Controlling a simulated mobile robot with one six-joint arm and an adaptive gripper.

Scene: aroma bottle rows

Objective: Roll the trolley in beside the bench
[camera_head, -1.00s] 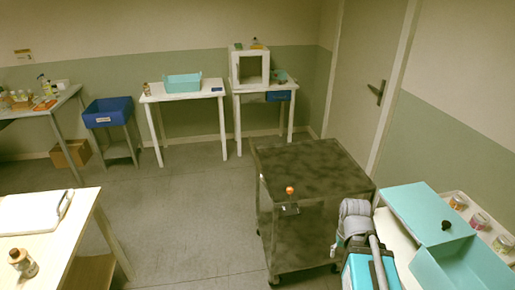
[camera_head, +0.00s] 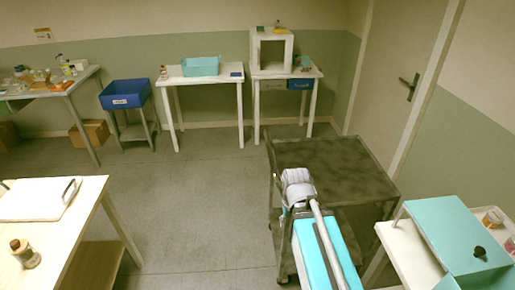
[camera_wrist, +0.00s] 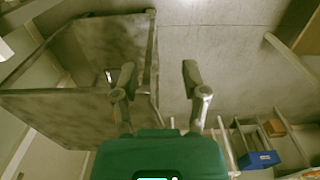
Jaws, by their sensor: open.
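The trolley (camera_head: 345,168) is a dark, mottled metal cart with a top and a lower shelf, standing on the floor right of centre in the head view. My arm crosses its near left side and hides part of that side. In the wrist view the trolley (camera_wrist: 62,113) fills the left part, seen tilted. My gripper (camera_wrist: 158,78) is open, its two fingers apart with floor showing between them. The left finger overlaps the trolley's edge in the picture; I cannot tell whether they touch. A pale wooden bench (camera_head: 75,218) stands at the front left.
A white table (camera_head: 400,255) with a teal box (camera_head: 455,235) is close on the right. White tables and a blue bin (camera_head: 124,92) stand along the back wall. A brown bottle (camera_head: 25,254) is on the bench. Grey floor (camera_head: 190,185) between bench and trolley is clear.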

